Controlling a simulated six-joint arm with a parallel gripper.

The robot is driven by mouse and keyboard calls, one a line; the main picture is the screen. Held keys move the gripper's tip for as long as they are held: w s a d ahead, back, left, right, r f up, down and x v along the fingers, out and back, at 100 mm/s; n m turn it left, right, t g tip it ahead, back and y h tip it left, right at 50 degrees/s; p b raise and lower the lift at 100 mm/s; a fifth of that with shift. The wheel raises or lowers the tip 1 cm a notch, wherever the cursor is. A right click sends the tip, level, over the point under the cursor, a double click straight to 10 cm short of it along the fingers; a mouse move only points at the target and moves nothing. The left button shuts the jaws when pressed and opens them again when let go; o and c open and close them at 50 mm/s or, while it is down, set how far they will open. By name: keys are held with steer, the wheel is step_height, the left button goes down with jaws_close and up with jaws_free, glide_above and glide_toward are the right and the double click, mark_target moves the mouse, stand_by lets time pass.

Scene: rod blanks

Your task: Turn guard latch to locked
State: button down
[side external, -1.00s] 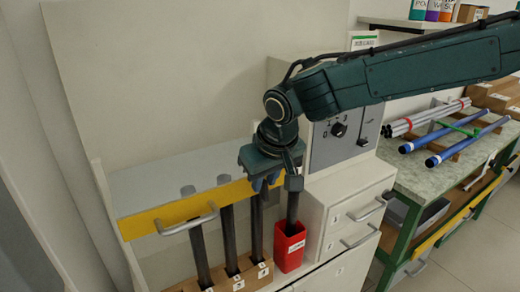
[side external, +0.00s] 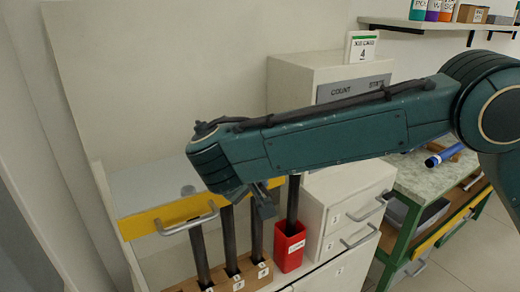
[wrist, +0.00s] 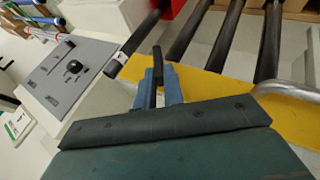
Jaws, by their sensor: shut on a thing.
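The yellow guard bar (side external: 160,218) with its metal handle (side external: 188,224) runs across the front of the clear-topped rod rack. In the wrist view the yellow guard (wrist: 210,87) lies just beyond my gripper (wrist: 159,80). My two blue fingers are shut on a slim dark lever (wrist: 157,62), which seems to be the guard latch, at the guard's end. Its pivot and any lock marking are hidden, so I cannot tell its setting.
Several dark rods (side external: 229,240) stand in a wooden block below the guard. A red holder (side external: 289,248) with one rod stands right beside them. White drawers (side external: 345,210) stand right.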

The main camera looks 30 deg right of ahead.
steer(key=shift+w+a+f+h, duration=0.1)
steer(key=shift+h, duration=0.4)
steer(key=c, duration=1.5)
jaws_free()
steer(key=shift+d+r+m+y, duration=0.15)
steer(key=shift+d+y, duration=0.1)
steer(key=shift+y, duration=0.5)
steer(key=shift+d+r+m+y, duration=0.15)
steer(key=shift+d+y, duration=0.05)
steer(key=shift+y, duration=0.55)
steer(key=shift+d+y, duration=0.25)
steer(key=shift+y, duration=0.55)
